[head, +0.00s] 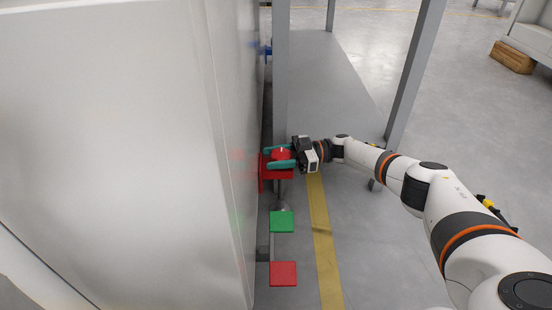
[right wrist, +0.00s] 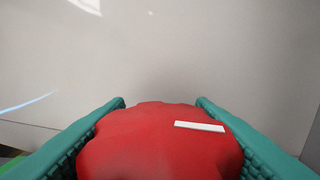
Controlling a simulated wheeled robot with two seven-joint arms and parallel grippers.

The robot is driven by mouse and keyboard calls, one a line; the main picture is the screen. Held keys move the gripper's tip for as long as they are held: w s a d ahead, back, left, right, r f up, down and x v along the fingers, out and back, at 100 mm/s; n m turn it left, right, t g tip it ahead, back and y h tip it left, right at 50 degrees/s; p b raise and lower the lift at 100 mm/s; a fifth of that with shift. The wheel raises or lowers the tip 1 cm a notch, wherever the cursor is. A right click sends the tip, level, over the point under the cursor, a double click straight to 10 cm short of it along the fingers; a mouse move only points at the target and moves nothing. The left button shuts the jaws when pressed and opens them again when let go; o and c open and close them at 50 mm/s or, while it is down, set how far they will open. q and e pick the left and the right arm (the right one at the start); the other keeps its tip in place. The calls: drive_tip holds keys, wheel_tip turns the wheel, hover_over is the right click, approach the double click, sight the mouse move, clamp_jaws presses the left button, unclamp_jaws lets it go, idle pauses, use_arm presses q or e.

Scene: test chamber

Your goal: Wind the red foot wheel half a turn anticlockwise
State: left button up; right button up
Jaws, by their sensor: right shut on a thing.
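The red foot wheel (head: 283,155) sits low at the right side of the large pale cabinet, on a red mount. My right gripper (head: 280,157) reaches it from the right, with its teal fingers on either side of it. In the right wrist view the red wheel (right wrist: 160,145) fills the space between the two teal fingers, and the gripper is shut on it. A white mark (right wrist: 200,126) shows on the wheel, right of its middle and slightly tilted. My left gripper is not in view.
The pale cabinet (head: 120,140) fills the left side. A green square plate (head: 282,222) and a red square plate (head: 283,274) stick out nearer me. Grey posts (head: 413,75) stand behind my right arm.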

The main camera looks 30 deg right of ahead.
sight(275, 155)
drive_tip(key=shift+a+r+n+g, duration=0.15)
drive_tip(key=shift+n+g, duration=0.65)
drive_tip(key=shift+g, duration=0.4)
drive_tip(key=o, duration=1)
wheel_tip(275, 155, up, 10)
drive_tip(key=p, duration=0.8)
